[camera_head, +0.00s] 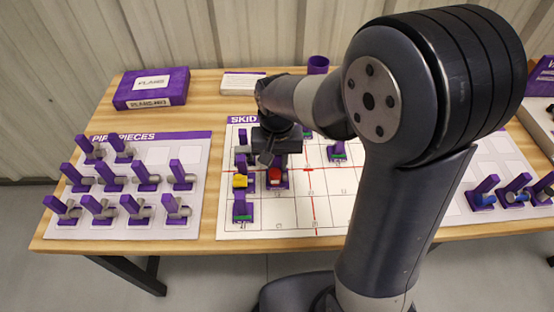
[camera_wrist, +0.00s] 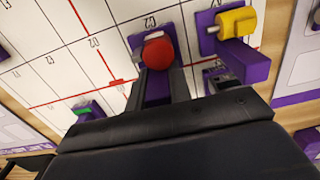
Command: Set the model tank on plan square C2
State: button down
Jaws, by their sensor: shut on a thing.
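The model tank (camera_head: 275,175) is a red rounded body on a purple base with a purple upright. My gripper (camera_head: 275,157) is shut on the purple upright, from above. In the wrist view, the red tank end (camera_wrist: 158,52) shows just past my two fingers (camera_wrist: 157,88). The tank is over the left half of the white plan sheet (camera_head: 300,214), just right of a yellow piece. I cannot tell whether its base touches the sheet.
Another green piece (camera_head: 338,153) stands to the right. A piece sheet (camera_head: 140,228) holds several pieces at left. Squares right of the tank are bare.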

jog(key=shift+f+b, duration=0.55)
jog(key=shift+f, duration=0.2)
dwell(0.4)
jog(key=c, duration=1.2)
grip_release()
jog(key=shift+r, duration=0.25)
jog(key=shift+r+p, duration=0.45)
jog(key=shift+p, duration=0.2)
jog(key=shift+r+p, duration=2.95)
jog(key=shift+r, duration=0.5)
